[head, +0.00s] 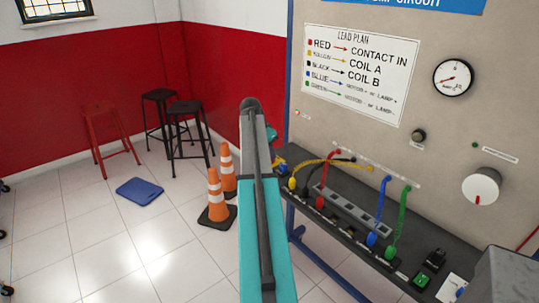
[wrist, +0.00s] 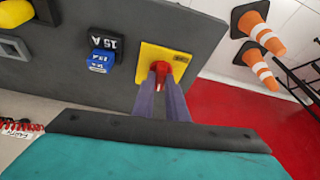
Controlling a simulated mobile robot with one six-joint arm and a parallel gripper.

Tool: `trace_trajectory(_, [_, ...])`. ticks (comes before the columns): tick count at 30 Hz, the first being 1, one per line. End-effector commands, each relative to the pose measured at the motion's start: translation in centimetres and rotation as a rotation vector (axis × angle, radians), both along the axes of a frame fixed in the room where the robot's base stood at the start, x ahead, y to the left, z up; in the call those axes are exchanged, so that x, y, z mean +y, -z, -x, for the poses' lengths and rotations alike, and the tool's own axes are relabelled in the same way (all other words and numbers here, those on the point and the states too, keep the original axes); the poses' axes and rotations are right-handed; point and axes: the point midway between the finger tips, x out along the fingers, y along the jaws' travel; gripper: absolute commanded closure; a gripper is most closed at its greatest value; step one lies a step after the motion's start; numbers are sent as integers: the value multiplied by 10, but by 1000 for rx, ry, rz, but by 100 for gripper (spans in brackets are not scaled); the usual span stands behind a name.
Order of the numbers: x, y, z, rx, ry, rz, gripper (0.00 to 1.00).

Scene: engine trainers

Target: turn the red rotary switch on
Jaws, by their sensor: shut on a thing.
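The red rotary switch (wrist: 161,67) sits on a square yellow plate (wrist: 180,55) on a dark grey panel in the wrist view. The two fingers of my gripper (wrist: 163,88) reach up to it, one on each side, and are shut on its red handle. Part of the handle shows between the fingers; the rest is covered. The small label on the plate is too small to read. In the head view my arm hides the switch and the gripper tips.
A blue block (wrist: 99,62) beside a 15 A label is left of the switch. Orange cones (head: 216,196) stand on the floor left of the bench. Coloured leads (head: 398,225) arch over the bench, below a panel with a gauge (head: 453,78) and white knob (head: 481,188).

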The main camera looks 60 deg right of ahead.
Motion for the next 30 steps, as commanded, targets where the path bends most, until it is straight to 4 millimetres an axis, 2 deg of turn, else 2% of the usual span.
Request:
trace_trajectory(9, [0, -1, -3, -4, 119, 1, 100])
trace_trajectory(23, [0, -1, -3, -4, 137, 0, 100])
trace_trajectory(24, [0, -1, -3, -4, 137, 0, 84])
trace_trajectory(27, [0, -1, -2, -4, 137, 0, 69])
trace_trajectory(30, [0, 0, -2, -3, 136, 0, 69])
